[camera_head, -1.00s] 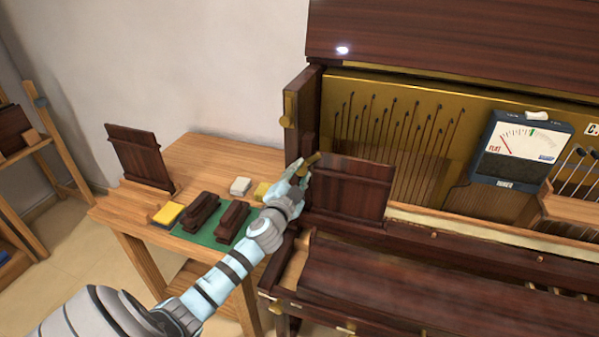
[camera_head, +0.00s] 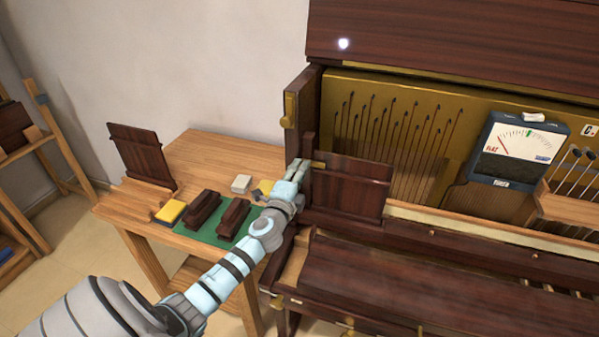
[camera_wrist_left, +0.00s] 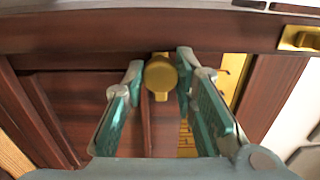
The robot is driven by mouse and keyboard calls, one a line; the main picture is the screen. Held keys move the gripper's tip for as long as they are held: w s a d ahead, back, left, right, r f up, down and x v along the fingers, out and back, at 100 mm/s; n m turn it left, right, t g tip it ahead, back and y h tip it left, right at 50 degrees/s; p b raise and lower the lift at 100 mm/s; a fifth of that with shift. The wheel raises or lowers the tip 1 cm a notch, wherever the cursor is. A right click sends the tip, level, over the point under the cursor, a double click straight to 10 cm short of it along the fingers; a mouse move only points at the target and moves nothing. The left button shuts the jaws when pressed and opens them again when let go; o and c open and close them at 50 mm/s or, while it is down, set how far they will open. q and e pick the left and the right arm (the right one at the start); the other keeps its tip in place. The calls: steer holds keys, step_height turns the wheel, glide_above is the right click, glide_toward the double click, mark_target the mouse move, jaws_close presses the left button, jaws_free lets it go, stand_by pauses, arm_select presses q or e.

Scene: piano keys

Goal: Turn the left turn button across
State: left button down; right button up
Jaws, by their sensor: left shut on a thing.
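The left turn button is a small brass piece (camera_head: 318,164) at the top left corner of a dark wooden panel (camera_head: 350,190) on the piano front. In the head view it lies roughly level, with its end over the panel's corner. My left gripper (camera_head: 299,167) reaches it from the left. In the left wrist view the round brass turn button (camera_wrist_left: 160,76) sits between my two fingertips, and the gripper is shut on it. The fingers hide part of it in the head view. My right gripper is out of view.
A wooden side table (camera_head: 195,150) at left holds a green mat (camera_head: 190,231), dark blocks, a yellow pad (camera_head: 171,212) and an upright dark panel (camera_head: 140,155). A tuning meter (camera_head: 520,150) is at right. Another brass fitting (camera_wrist_left: 300,38) shows at the wrist view's upper right.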

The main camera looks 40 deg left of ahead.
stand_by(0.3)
arm_select(q)
steer(key=c, duration=1.3)
jaws_free()
steer(key=v, duration=1.2)
